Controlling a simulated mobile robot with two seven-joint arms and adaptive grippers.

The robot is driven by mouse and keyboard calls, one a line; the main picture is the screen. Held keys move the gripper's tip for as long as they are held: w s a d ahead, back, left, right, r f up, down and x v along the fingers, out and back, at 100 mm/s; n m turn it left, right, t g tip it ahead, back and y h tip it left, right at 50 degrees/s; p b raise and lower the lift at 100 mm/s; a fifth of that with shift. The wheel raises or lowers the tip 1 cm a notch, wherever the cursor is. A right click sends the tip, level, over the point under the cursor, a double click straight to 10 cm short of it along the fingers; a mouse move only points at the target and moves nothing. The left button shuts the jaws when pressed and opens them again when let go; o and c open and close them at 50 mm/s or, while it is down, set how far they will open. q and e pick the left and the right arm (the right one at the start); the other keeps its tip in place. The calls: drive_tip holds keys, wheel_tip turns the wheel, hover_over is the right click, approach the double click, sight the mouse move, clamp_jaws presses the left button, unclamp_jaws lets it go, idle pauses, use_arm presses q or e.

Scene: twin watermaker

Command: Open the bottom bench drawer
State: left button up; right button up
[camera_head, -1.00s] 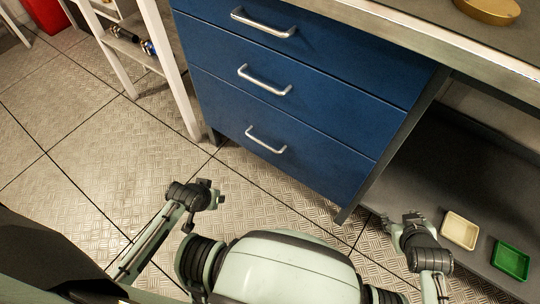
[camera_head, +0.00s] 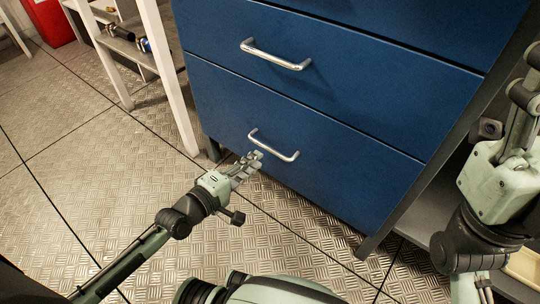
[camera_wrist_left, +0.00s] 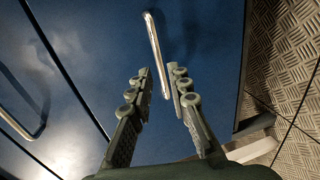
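The bottom bench drawer (camera_head: 325,170) has a dark blue front and is closed, flush with the drawer above. Its silver bar handle (camera_head: 285,153) also shows in the left wrist view (camera_wrist_left: 156,48). My left gripper (camera_head: 254,160) is near the left part of this handle.
The drawer above (camera_head: 340,90) is closed, with its own silver handle (camera_head: 275,55). A white shelf rack (camera_head: 165,75) stands left of the bench. A beige tray (camera_head: 522,268) lies at lower right, partly behind my right arm. The floor before the drawers is open.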

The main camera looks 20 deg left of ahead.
sight(270, 148)
use_arm(q)
drive_tip(key=b+x, duration=0.1)
drive_tip(key=x, duration=0.6)
drive_tip(key=shift+w+d+b, duration=0.15)
drive_tip(key=shift+w+b, duration=0.1)
drive_tip(key=shift+b, duration=0.15)
drive_tip(key=shift+c, duration=0.2)
clamp_jaws()
